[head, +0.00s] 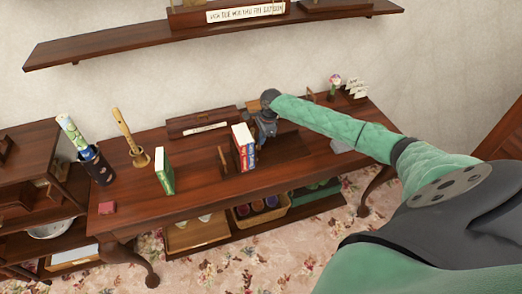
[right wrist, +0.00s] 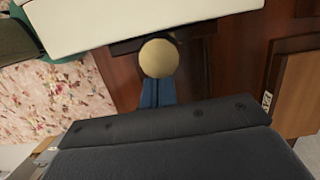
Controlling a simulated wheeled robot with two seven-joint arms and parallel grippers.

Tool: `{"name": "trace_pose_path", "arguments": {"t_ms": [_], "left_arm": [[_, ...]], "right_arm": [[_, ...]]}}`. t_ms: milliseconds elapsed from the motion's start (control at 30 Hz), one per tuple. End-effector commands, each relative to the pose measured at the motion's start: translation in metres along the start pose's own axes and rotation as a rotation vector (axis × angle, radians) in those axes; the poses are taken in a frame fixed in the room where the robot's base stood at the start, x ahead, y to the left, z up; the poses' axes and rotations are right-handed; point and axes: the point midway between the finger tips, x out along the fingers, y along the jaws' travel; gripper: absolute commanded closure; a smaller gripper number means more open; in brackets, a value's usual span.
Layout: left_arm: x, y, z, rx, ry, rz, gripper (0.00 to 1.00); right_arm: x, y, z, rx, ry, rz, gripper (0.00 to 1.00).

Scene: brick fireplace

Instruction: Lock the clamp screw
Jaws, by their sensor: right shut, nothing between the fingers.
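My right gripper (head: 264,130) is low over the dark wooden table (head: 290,165), just behind and right of the red and white books. In the right wrist view its blue fingers (right wrist: 158,94) are shut and empty. A round beige knob (right wrist: 160,58) lies straight beyond the fingertips. It may be the head of the clamp screw, but the clamp itself cannot be made out. I cannot tell whether the fingers touch the knob. A large pale slab (right wrist: 140,20) covers the top of that view. My left gripper is not in view.
Red and white books (head: 243,148) stand close to my right gripper. A green book (head: 164,171), a small wooden stand (head: 223,158), a recorder on a stand (head: 129,138) and a long wooden box (head: 200,122) are farther left. A wall shelf (head: 130,44) hangs above.

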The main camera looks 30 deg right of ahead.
Motion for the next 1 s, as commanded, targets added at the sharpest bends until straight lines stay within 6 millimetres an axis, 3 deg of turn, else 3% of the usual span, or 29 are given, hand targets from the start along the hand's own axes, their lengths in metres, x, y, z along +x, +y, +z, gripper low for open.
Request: {"name": "trace_pose_path", "arguments": {"t_ms": [233,600,1000], "left_arm": [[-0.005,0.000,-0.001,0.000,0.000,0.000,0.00],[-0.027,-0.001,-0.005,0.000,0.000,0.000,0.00],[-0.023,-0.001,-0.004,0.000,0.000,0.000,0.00]], "right_arm": [[-0.002,0.001,0.001,0.000,0.000,0.002,1.00],[-0.026,0.001,0.006,0.000,-0.001,0.001,1.00],[-0.049,0.000,0.010,-0.001,0.000,0.001,1.00]]}}
